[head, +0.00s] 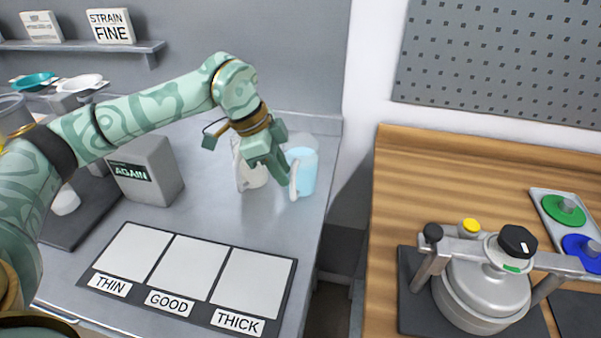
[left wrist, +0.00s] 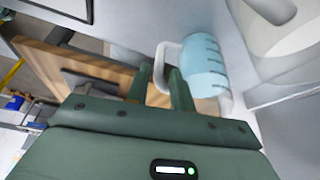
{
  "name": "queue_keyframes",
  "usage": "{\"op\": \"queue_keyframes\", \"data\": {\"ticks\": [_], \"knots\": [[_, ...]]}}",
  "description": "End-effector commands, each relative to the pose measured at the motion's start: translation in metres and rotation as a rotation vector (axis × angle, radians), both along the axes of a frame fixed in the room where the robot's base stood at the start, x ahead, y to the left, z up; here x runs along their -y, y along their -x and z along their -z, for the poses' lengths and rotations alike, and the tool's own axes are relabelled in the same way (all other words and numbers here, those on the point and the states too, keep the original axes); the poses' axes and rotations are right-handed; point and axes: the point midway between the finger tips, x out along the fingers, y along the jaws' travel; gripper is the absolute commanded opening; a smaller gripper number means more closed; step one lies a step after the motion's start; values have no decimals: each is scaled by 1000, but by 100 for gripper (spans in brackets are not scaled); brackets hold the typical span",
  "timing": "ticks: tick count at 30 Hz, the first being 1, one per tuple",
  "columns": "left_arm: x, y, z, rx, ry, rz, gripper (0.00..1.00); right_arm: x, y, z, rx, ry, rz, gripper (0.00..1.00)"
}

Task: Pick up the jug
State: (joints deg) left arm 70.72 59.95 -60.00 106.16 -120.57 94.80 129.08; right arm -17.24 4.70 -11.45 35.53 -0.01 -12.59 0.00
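The jug (head: 304,172) is clear with light blue contents and a white handle, upright on the grey counter near its right edge. It also shows in the left wrist view (left wrist: 204,66), with dark marks on its side. My left gripper (head: 279,174) points down at the handle side of the jug. In the left wrist view its two fingers (left wrist: 160,88) are apart, with the jug's handle between or just beyond their tips. I cannot see firm contact. My right gripper is not in view.
A white container (head: 249,172) stands close left of the jug. A grey box marked AGAIN (head: 146,170) is farther left. A mat with THIN, GOOD and THICK panels (head: 190,275) lies in front. A gap separates the counter from the wooden table (head: 400,170) with a metal pot (head: 482,290).

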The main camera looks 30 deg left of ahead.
Motion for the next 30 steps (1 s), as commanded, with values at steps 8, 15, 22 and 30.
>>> {"op": "queue_keyframes", "data": {"ticks": [8,15,22,30], "knots": [[14,-6,43,-5,0,1,23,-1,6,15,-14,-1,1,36],[14,-6,41,-2,0,0,15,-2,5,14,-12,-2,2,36],[14,-7,40,2,0,1,0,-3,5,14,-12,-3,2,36],[14,-7,39,1,0,0,0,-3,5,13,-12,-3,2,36]]}}
